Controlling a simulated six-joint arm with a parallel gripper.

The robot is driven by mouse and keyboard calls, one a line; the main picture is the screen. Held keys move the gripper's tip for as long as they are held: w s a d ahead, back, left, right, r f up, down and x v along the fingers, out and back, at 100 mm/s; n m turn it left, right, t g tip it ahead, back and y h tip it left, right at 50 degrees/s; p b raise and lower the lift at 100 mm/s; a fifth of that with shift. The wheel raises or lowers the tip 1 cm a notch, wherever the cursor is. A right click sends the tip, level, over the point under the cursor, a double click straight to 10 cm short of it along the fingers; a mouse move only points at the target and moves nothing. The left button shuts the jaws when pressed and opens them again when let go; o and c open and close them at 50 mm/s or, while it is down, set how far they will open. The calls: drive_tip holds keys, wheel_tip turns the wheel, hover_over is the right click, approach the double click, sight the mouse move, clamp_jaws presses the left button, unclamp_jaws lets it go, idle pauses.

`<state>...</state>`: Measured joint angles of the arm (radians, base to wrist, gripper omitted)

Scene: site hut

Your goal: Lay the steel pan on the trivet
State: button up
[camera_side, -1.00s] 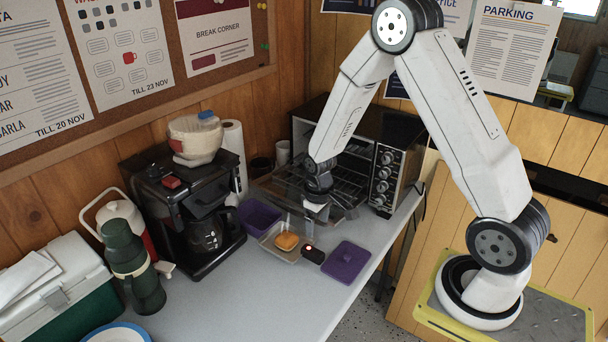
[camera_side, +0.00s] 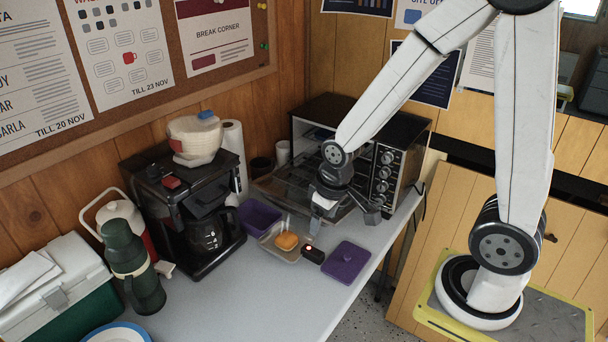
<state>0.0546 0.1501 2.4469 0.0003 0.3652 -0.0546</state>
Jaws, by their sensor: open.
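My gripper (camera_side: 346,211) is open and empty, fingers spread, in front of the open toaster oven. It is above and to the right of the pan, apart from it. I cannot pick out a trivet for certain. A flat purple square piece (camera_side: 346,263) with a small raised middle lies near the table's right edge; it may be a lid. My gripper and arm hide part of the oven's front.
The toaster oven (camera_side: 401,165) has its door (camera_side: 285,190) lowered over the table. The table's front middle (camera_side: 235,300) is clear.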

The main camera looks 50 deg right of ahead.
drive_tip(key=s, duration=0.1)
drive_tip(key=s+a+r, duration=0.1)
drive_tip(key=shift+s+a+r+t, duration=0.3)
drive_tip(key=shift+s+a+r, duration=0.05)
drive_tip(key=shift+s+r, duration=0.05)
